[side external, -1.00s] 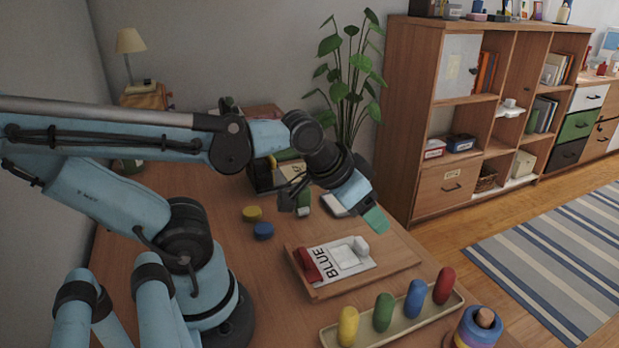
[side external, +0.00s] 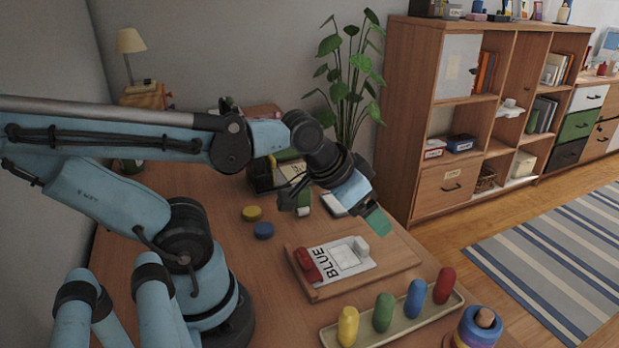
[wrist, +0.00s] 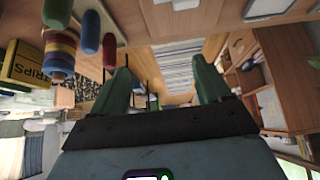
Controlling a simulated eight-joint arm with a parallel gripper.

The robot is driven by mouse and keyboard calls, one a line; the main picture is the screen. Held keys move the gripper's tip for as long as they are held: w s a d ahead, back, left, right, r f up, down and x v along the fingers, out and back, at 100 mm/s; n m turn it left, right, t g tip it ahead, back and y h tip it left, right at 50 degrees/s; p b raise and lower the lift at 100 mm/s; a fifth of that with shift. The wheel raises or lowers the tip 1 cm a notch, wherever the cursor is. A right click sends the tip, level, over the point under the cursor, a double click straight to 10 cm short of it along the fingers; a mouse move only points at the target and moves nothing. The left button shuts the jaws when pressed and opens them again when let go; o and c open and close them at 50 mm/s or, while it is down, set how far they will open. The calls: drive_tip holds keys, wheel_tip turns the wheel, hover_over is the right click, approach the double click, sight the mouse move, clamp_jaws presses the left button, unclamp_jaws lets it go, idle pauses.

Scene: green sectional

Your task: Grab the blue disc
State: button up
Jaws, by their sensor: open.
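The blue disc (side external: 264,231) lies flat on the wooden table, left of the board with the BLUE card. A yellow disc (side external: 252,213) lies just behind it, apart from it. My gripper (side external: 377,221) is in the air above the table, well to the right of the blue disc, with a green fingertip showing. In the wrist view my gripper (wrist: 163,78) has its two green fingers spread wide with nothing between them. I cannot make out the blue disc in the wrist view.
A board (side external: 400,262) holds the BLUE card (side external: 335,272), a red piece (side external: 307,265) and a white block (side external: 361,246). In front are a tray of coloured pegs (side external: 400,325) and a ring stacker (side external: 478,328). A dark organizer (side external: 262,180) stands behind the discs. Table left of the discs is clear.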

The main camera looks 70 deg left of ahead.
drive_tip(key=shift+a, duration=0.1)
drive_tip(key=n+g, duration=0.4)
drive_tip(key=g, duration=0.3)
hover_over(262, 228)
drive_tip(key=shift+w+a+f, duration=0.15)
drive_tip(key=shift+f, duration=1.85)
drive_tip(key=shift+w+a+f, duration=0.15)
drive_tip(key=shift+f, duration=1.85)
drive_tip(key=shift+s+d+f, duration=0.15)
drive_tip(key=shift+d+f, duration=0.05)
drive_tip(key=shift+f, duration=0.8)
drive_tip(key=shift+s+d+f, duration=0.1)
drive_tip(key=shift+d+f, duration=0.05)
drive_tip(key=shift+f, duration=1.7)
drive_tip(key=shift+c, duration=0.2)
drive_tip(key=c, duration=1.1)
drive_tip(key=shift+o, duration=0.2)
